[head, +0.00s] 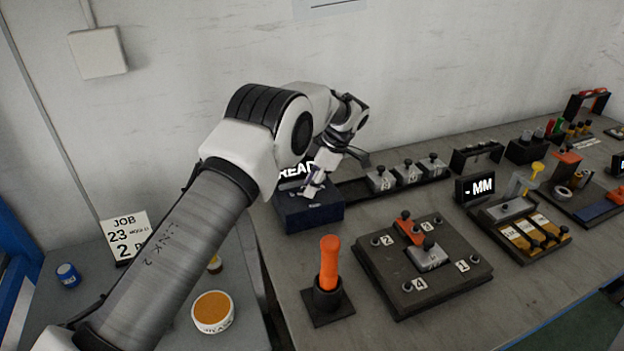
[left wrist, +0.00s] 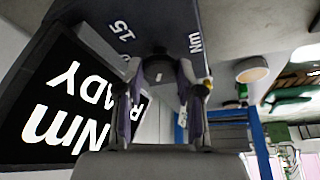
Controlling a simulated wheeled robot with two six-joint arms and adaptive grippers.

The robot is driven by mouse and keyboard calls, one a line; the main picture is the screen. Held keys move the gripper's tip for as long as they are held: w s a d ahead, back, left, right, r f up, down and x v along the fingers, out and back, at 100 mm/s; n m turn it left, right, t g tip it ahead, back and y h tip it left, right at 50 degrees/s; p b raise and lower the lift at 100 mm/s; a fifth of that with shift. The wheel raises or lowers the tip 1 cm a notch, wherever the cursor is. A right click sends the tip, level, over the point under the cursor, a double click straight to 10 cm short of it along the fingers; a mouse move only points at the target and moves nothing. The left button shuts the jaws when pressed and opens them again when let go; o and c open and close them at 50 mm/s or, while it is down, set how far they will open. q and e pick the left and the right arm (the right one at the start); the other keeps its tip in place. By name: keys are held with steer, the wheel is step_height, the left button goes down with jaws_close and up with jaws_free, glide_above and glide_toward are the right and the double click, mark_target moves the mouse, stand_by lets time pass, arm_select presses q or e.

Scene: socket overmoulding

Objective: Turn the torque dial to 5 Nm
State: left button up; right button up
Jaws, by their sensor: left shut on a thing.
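The torque unit is a dark navy box (head: 300,219) against the wall side of the bench, with a black display (head: 290,175) standing behind it. Part of the word READY shows there. In the left wrist view the display (left wrist: 62,105) appears upside down with READY and Nm in white. The box top (left wrist: 95,15) carries the marks 15 and Nm. My left gripper (head: 313,190) points down onto the box top. In the left wrist view its fingers (left wrist: 160,88) are shut on the dark dial (left wrist: 158,68). The dial's pointer and the 5 mark cannot be made out.
An orange-handled tool (head: 330,262) stands in a black holder in front of the box. A dark fixture plate (head: 385,275) with numbered posts lies to its right. A -MM display (head: 476,187) stands further right. A round orange-topped tub (head: 213,309) is at lower left.

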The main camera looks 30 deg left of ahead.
arm_select(q)
steer(key=shift+n, duration=0.3)
steer(key=o, duration=1.2)
steer(key=shift+c, duration=0.2)
steer(key=v, duration=1.2)
steer(key=shift+w, duration=0.2)
